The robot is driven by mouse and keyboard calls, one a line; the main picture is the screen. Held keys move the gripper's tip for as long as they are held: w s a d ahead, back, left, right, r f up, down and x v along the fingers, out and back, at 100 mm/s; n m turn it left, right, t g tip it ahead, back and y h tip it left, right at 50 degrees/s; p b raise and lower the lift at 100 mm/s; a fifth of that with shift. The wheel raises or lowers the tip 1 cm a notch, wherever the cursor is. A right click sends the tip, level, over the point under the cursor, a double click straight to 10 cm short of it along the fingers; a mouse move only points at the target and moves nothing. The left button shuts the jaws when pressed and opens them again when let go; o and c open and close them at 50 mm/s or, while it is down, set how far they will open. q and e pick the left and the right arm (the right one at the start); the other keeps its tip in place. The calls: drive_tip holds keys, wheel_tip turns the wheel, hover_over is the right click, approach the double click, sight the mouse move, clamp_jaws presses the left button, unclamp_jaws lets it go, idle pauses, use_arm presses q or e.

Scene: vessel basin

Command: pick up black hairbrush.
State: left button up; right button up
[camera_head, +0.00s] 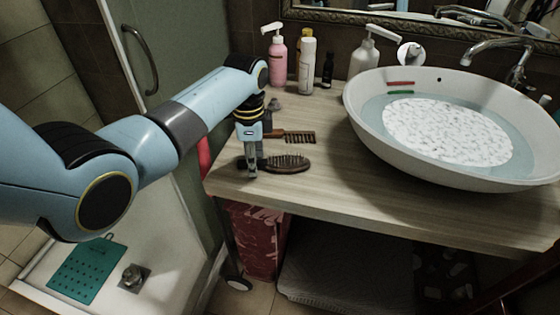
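A dark brown-black hairbrush (288,163) with bristles facing up lies near the left front edge of the wooden counter. Its handle points left, toward my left gripper (252,172). My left gripper points down at the handle end, and its fingers overlap the handle in the picture. I cannot tell whether the fingers touch the handle or how far apart they are. My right gripper is not in view.
A pink pump bottle (277,56), a white bottle (307,66) and a white pump dispenser (362,56) stand at the back. A large white basin (362,112) fills the counter's right. The counter front (330,205) is clear.

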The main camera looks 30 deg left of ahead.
use_arm(q)
clamp_jaws()
drive_tip(key=shift+r, duration=0.1)
drive_tip(key=shift+r, duration=0.55)
wheel_tip(320, 180, up, 3)
drive_tip(key=s+d+r, duration=0.1)
drive_tip(key=d+r, duration=0.5)
drive_tip(key=d, duration=0.5)
drive_tip(key=shift+s+d+r+b, duration=0.25)
drive_tip(key=shift+d+r+b, duration=0.05)
drive_tip(key=shift+r+b, duration=0.1)
